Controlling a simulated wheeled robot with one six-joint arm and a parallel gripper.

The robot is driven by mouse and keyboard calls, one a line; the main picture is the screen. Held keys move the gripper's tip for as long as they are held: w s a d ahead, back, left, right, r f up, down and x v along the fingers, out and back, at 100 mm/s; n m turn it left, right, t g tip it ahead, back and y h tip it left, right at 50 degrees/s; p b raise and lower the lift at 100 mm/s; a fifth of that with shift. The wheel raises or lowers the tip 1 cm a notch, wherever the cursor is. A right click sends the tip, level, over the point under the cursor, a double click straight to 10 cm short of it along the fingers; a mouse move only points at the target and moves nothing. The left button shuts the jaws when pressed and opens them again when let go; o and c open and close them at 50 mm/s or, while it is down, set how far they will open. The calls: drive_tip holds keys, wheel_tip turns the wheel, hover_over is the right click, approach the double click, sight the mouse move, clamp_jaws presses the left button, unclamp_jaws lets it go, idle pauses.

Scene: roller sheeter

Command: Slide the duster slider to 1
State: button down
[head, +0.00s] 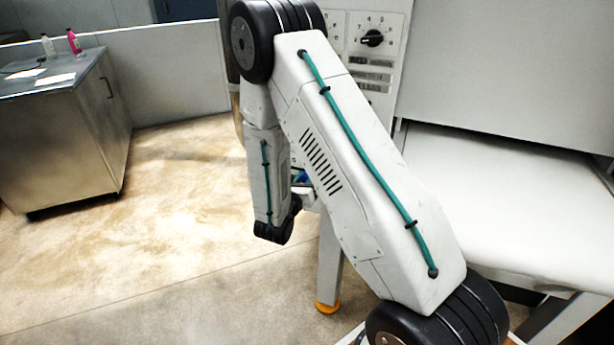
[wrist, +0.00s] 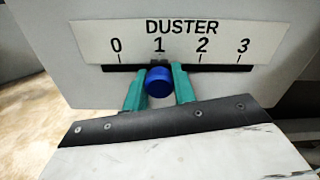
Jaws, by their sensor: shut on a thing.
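The duster slider has a round blue knob (wrist: 158,82) in the wrist view. The knob sits below the 1 mark on the duster scale (wrist: 180,41), which reads 0 to 3. A dark horizontal slot (wrist: 225,68) runs under the numbers. My gripper (wrist: 158,85) has teal fingers on both sides of the knob and is shut on it. In the head view my arm covers most of this area, and only a small bit of blue shows behind it.
A control panel with a black rotary dial (head: 372,38) stands behind my arm. A white sheeter table (head: 500,200) is at the right. A metal cabinet (head: 65,130) with bottles stands at the left. The floor between the cabinet and my arm is clear.

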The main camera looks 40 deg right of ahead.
drive_tip(key=c, duration=1.1)
unclamp_jaws()
drive_tip(key=shift+c, duration=0.2)
drive_tip(key=shift+a, duration=0.15)
drive_tip(key=v, duration=0.7)
drive_tip(key=shift+s+a, duration=0.2)
drive_tip(key=shift+a, duration=0.05)
